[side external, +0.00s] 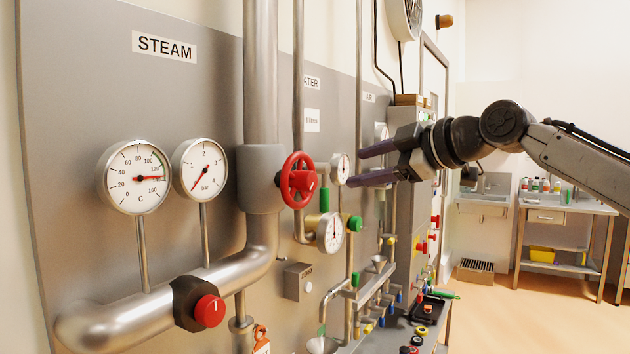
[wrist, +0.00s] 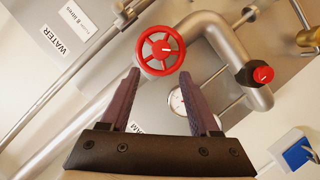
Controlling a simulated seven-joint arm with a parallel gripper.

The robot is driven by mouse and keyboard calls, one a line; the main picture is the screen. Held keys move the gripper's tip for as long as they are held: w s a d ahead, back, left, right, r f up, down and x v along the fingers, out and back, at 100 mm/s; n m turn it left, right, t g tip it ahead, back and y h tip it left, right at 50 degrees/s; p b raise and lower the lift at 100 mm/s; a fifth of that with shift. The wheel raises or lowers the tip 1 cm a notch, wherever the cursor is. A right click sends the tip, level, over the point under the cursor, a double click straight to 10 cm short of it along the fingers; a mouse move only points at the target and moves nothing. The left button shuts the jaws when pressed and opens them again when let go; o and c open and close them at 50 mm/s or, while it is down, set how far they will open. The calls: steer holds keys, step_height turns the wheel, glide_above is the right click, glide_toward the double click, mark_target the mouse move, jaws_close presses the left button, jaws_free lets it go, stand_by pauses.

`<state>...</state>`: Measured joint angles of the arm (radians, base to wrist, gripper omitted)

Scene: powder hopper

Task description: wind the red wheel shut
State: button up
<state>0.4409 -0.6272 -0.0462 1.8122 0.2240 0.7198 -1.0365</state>
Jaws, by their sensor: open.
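The red wheel (side external: 299,180) is a spoked handwheel on a grey valve body (side external: 262,180) on the large steam pipe. In the wrist view the red wheel (wrist: 160,50) lies just beyond and between the fingertips, its face towards me. My gripper (side external: 354,168) is open and empty, with two dark purple fingers pointing left at the panel. In the side view the fingertips are to the right of the wheel, apart from it. The gripper also shows in the wrist view (wrist: 160,73), its fingers on either side of a clear gap.
Two gauges (side external: 134,177) sit on the STEAM panel, left of the wheel. A red knob (side external: 209,311) is on the lower pipe. A smaller gauge (side external: 331,232) and green-handled valves (side external: 355,223) stand below and right of the wheel. The space before the panel is free.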

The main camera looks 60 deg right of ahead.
mark_target(313, 180)
steer(key=x, duration=1.2)
steer(key=shift+w+d, duration=0.1)
steer(key=shift+w, duration=0.25)
jaws_close()
